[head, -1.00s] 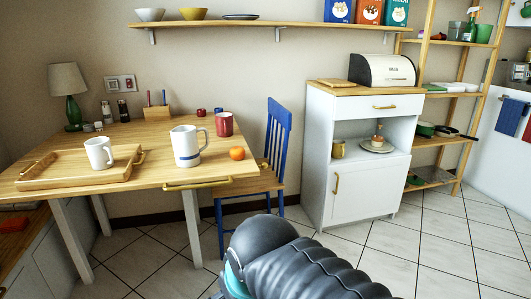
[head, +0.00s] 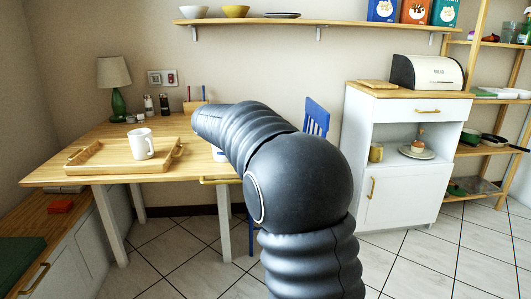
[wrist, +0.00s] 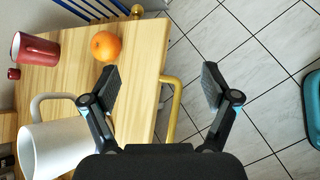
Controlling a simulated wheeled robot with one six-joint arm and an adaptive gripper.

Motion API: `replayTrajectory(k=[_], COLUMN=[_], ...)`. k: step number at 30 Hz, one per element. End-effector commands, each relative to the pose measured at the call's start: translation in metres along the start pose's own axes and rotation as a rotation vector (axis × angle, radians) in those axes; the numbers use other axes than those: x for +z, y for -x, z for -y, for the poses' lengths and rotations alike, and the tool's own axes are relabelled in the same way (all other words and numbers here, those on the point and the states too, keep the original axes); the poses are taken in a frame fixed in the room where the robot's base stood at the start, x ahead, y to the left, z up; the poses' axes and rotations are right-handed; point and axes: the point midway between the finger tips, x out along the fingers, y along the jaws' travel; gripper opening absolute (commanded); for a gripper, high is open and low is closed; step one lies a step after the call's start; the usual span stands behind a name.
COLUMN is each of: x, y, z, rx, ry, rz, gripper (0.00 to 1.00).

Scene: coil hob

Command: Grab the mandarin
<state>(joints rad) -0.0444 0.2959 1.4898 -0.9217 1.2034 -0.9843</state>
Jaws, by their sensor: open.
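The mandarin (wrist: 106,46) is a small orange fruit on the wooden table (wrist: 140,60), near the table's edge in the wrist view. My gripper (wrist: 161,85) is open and empty, its two fingers apart. The fingers are above the table edge and the floor, with the mandarin beyond the left finger, apart from it. In the head view my arm hides the mandarin and my gripper.
A brass handle (wrist: 172,105) sticks out from the table edge. A blue chair (head: 316,117) stands behind. A tray (head: 110,163) holds a white mug (head: 142,145).

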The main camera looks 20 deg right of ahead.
Motion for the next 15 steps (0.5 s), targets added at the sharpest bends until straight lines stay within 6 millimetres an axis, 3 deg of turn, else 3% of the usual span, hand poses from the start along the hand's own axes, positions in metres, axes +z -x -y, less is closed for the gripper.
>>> replayTrajectory(k=[3,6,10,15], x=[-0.017,-0.028,-0.038,-0.043], y=[-0.025,-0.04,-0.054,-0.063], z=[-0.037,-0.059,-0.079,-0.09], rx=[0.019,0.029,0.034,0.033], ry=[0.158,0.266,0.366,0.427], rz=[0.102,0.177,0.25,0.295], gripper=[0.86,0.86,0.86,0.86])
